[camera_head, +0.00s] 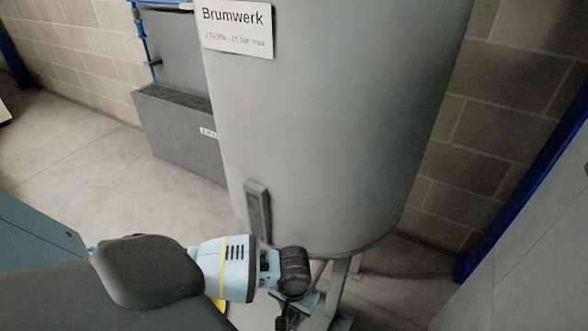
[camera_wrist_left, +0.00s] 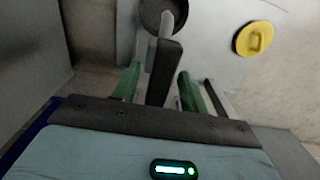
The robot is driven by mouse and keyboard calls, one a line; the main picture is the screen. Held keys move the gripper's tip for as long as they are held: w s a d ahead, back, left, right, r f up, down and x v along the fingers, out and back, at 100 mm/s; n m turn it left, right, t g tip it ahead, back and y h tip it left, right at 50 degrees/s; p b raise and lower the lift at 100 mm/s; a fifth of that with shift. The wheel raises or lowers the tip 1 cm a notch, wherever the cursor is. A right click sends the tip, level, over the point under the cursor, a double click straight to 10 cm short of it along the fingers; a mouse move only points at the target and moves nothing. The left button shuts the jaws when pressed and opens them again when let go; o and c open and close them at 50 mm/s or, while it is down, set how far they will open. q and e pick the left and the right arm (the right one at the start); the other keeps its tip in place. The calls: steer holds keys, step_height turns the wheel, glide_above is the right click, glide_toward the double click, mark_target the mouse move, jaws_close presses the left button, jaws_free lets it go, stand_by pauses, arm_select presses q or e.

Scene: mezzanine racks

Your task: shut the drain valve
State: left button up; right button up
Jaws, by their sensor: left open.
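The drain valve shows in the left wrist view as a dark grey lever handle (camera_wrist_left: 164,68) on a pale stem (camera_wrist_left: 173,22), with a dark round part (camera_wrist_left: 158,14) behind it at the top. My left gripper (camera_wrist_left: 158,88) is open, its two green fingers on either side of the lever. I cannot tell whether either finger touches it. In the head view my left wrist is low by the bottom of the grey tank (camera_head: 330,120); the lever and the fingertips cannot be made out there. My right gripper is not in view.
A yellow round part (camera_wrist_left: 254,39) sits right of the lever. The tank, with a white Brumwerk sign (camera_head: 237,28), stands on legs (camera_head: 338,285). A grey trough (camera_head: 180,130) stands behind it at left.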

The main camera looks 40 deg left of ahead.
arm_select(q)
steer(key=shift+f, duration=0.1)
jaws_close()
stand_by(0.3)
